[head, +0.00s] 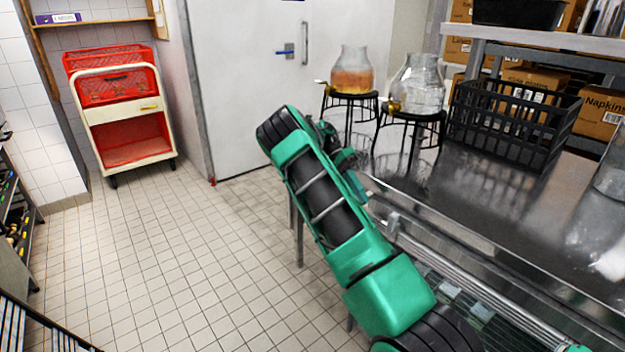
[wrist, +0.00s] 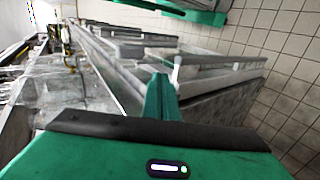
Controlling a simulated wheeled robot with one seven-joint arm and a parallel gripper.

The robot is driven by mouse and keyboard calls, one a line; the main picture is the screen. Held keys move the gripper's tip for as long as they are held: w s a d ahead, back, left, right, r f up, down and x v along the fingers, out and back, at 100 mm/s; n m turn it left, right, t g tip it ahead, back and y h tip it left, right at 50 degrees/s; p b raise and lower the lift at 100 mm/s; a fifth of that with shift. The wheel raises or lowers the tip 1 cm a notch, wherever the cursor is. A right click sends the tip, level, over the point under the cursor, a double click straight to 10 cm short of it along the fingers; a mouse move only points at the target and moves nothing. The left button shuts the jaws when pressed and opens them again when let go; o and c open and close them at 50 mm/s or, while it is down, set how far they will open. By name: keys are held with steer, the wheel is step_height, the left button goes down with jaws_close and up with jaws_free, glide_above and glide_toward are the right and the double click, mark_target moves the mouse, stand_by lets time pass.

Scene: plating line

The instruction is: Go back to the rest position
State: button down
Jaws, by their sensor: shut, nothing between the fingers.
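My gripper (wrist: 160,90) shows in the wrist view as green fingers closed together, with nothing between them. It points out over the side of the steel counter area, apart from any object. In the head view my green arm reaches up across the middle, in front of the counter's left edge. The gripper itself is mostly hidden behind the arm there.
A steel counter (head: 465,205) fills the right. It bears two glass dispensers (head: 352,72) (head: 418,85) on black stands and a black crate (head: 512,125). A red-crate trolley (head: 122,115) stands far left by a white door (head: 250,85). The tiled floor (head: 190,260) between is clear.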

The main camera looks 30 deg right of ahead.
steer(key=s+a+r+n+t+y, duration=0.2)
steer(key=s+a+r+n+t, duration=0.25)
steer(key=s+r, duration=0.85)
steer(key=s+a+f+n+t+h, duration=0.1)
steer(key=s+a+n+t, duration=0.5)
steer(key=s+a, duration=0.9)
steer(key=shift+s+a+f, duration=0.15)
steer(key=shift+s+a, duration=0.25)
steer(key=shift+s, duration=1.4)
